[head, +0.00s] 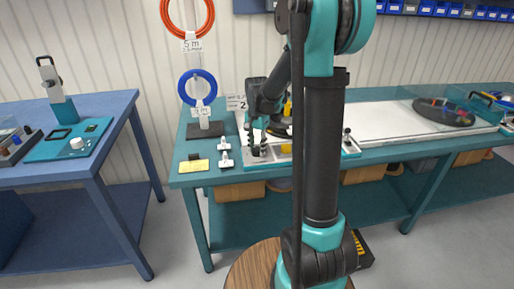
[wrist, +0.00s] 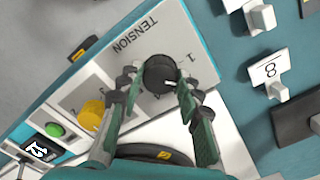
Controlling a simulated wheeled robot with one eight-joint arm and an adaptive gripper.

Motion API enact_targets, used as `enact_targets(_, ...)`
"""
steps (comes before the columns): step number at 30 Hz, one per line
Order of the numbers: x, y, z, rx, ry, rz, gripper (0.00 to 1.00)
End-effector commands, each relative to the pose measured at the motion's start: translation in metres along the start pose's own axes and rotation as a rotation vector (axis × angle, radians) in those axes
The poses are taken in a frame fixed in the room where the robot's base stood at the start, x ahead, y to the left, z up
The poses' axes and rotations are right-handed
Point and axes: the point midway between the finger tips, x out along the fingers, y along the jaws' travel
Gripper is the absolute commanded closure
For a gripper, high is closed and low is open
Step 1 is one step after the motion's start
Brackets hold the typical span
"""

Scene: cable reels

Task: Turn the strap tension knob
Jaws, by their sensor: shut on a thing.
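The strap tension knob (wrist: 160,74) is a round black knob with a white pointer mark, on a pale panel (wrist: 178,35) lettered TENSION. In the wrist view its pointer is toward the right, below the mark 1. My gripper (wrist: 154,84) has one finger on each side of the knob and is shut on it. In the head view my gripper (head: 257,150) is low over the left part of the machine on the teal bench, and the knob is hidden there.
White clips with tags (wrist: 267,70) stand to the right. In the head view a stand with orange and blue cable coils (head: 197,85) rises left of the arm.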

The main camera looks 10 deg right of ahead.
Motion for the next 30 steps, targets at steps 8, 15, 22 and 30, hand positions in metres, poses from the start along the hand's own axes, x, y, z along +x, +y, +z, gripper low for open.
enact_targets(8, -0.0001, -0.0002, 0.0000, 0.260, 0.000, 0.000, 0.94)
enact_targets(15, -0.0001, -0.0002, 0.0000, 0.471, 0.000, 0.000, 0.94)
enact_targets(22, -0.0002, -0.0003, 0.0000, 0.624, 0.000, 0.000, 0.94)
enact_targets(30, -0.0002, -0.0003, 0.0000, 0.723, 0.000, 0.000, 0.94)
